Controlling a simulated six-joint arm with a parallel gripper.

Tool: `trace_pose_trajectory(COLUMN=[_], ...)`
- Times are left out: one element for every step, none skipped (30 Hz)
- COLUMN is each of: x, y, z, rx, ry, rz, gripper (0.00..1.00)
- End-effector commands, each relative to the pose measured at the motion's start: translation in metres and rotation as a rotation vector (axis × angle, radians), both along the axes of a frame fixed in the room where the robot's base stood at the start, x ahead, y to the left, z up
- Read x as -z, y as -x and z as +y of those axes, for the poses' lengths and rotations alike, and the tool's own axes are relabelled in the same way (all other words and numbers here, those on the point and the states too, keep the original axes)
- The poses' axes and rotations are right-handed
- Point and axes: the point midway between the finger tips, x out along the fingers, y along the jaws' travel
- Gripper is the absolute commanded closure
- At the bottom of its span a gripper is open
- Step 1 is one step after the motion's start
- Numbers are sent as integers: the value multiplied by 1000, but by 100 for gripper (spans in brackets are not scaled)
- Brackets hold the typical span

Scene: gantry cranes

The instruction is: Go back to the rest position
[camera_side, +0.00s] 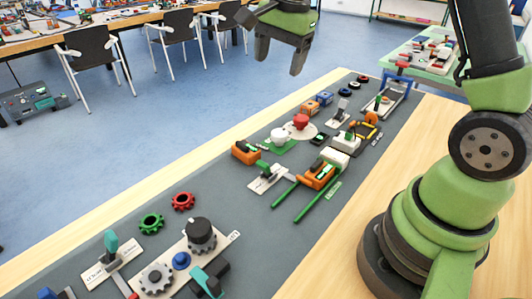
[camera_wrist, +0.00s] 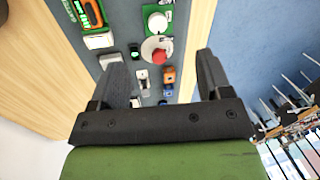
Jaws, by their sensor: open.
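My gripper (camera_side: 281,58) hangs in the air at the top of the side view, above and behind the grey work mat, with its two dark fingers spread and nothing between them. In the wrist view my gripper (camera_wrist: 155,75) also shows open, with the mat and its small parts far below the fingers. My gripper touches nothing in either view.
The grey mat (camera_side: 225,199) carries several small devices, among them a red knob (camera_side: 301,121), an orange block (camera_side: 245,152), green rails (camera_side: 318,202) and gears (camera_side: 151,222). Chairs (camera_side: 95,60) and another table stand behind. The air around my gripper looks clear.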

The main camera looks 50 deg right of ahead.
Motion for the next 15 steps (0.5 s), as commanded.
trace_pose_trajectory(x=[-19,-29,-40,-47,-54,-62,-67,-72,-77,-80,-83,-85,-85,-85,-85], y=[13,21,32,41,50,63,73,83,96,106,117,130,140,149,160], z=[11,17,24,30,36,42,48,52,58,63,67,72,75,78,82], rx=[-76,-122,-186,-232,-276,-340,-385,-430,-492,-536,-581,-639,-681,-722,-772], ry=[11,18,28,37,45,60,68,81,97,108,123,142,154,169,187], rz=[-41,-64,-93,-115,-137,-166,-188,-212,-242,-264,-287,-317,-339,-358,-385], gripper=[28,28,28,28,28,28,28,28,28,28,28,28,28,28,28])
